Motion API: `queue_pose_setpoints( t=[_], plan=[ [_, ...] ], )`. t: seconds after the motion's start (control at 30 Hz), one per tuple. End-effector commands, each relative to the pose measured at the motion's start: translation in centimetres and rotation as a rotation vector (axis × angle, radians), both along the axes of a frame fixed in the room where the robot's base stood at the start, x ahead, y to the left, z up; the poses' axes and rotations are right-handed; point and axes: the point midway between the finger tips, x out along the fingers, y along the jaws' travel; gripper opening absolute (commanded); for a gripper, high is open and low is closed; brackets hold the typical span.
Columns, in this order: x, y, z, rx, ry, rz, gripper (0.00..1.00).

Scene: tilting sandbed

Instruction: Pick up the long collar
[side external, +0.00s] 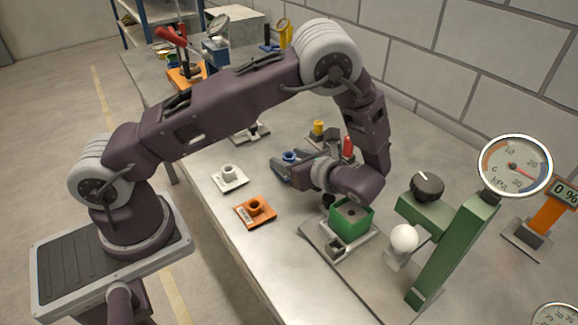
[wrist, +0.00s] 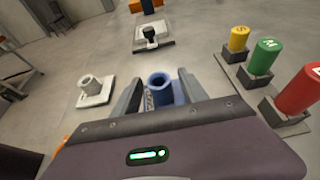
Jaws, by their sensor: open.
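A blue collar (wrist: 160,88) stands upright between the two fingers of my open gripper (wrist: 157,92) in the wrist view. No contact with either finger is clear. In the side view the blue collar (side external: 289,157) shows just past my gripper (side external: 284,168), low over the bench. A pale grey collar (side external: 228,172) stands on a white plate to the left; it also shows in the wrist view (wrist: 92,86). An orange collar (side external: 256,206) sits on an orange plate nearer the camera. No label visible tells which is the long one.
Yellow (wrist: 239,38), green (wrist: 265,55) and red (wrist: 302,90) lettered posts stand right in the wrist view. A small black part (wrist: 150,32) sits on a plate beyond. A green box (side external: 352,218) and green stand (side external: 455,245) are close to my wrist.

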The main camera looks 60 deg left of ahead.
Motion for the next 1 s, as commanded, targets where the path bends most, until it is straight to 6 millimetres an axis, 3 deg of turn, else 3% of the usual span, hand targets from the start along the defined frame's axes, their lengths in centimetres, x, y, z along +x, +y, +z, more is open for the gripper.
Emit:
queue_pose_setpoints(
  t=[0.13, 0.37, 0.63, 1.0],
  plan=[
    [0.0, 2.4, -0.7, 0.001, -0.001, 0.004, 0.51],
    [0.0, 2.7, -0.8, 0.000, -0.001, 0.002, 0.51],
    [0.0, 2.7, -0.8, -0.001, -0.002, 0.002, 0.02],
    [0.1, 2.7, 0.0, -0.002, -0.006, 0.003, 0.00]
  ],
)
